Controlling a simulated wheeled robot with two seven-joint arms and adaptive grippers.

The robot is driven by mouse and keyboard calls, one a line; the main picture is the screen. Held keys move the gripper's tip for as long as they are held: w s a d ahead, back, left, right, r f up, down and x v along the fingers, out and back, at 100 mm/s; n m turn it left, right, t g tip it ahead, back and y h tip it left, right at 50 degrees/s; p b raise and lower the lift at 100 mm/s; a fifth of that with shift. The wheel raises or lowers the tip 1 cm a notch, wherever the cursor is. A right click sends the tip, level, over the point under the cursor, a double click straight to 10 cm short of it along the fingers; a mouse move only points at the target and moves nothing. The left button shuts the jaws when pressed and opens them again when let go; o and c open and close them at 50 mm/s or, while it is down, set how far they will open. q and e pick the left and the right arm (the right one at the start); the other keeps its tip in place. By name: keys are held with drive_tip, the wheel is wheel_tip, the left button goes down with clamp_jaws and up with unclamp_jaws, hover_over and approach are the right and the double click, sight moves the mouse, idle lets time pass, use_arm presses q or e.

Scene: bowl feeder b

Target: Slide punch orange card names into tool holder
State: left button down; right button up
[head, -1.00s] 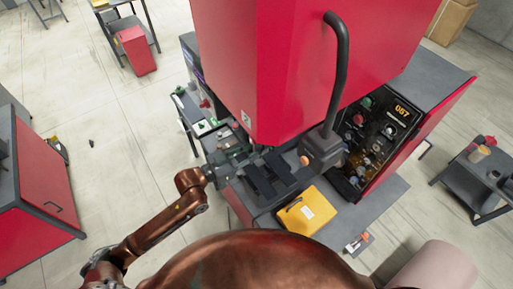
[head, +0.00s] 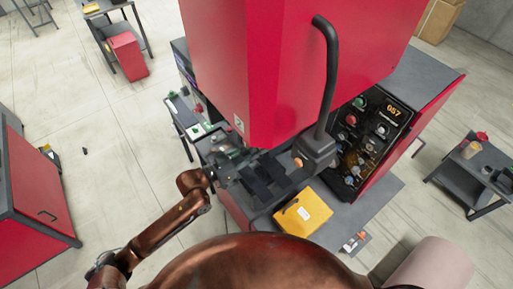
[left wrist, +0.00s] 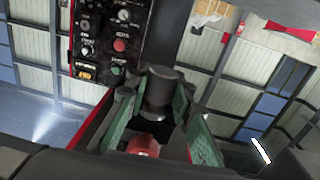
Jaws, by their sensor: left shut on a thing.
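My left gripper (head: 228,163) reaches in from the left to the dark slotted block (head: 264,177), which may be the tool holder, under the red machine head. In the left wrist view the green-padded fingers of my left gripper are shut on a dark cylinder (left wrist: 161,88), which looks like a punch. A red round part (left wrist: 143,147) shows below it between the fingers. I cannot tell whether the cylinder touches the block. My right gripper is not in view.
The red machine head (head: 245,75) overhangs the work area, with a black handle (head: 331,80) at its right. A control panel (head: 368,138) stands right of the block. A small tagged item (head: 354,242) lies right of the card. A dark side table (head: 480,180) stands far right.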

use_arm(q)
drive_tip(key=shift+w+d+r, duration=0.1)
drive_tip(key=shift+w+d, duration=0.3)
drive_tip(key=shift+d, duration=0.2)
drive_tip(key=c, duration=1.6)
unclamp_jaws()
drive_tip(key=v, duration=1.2)
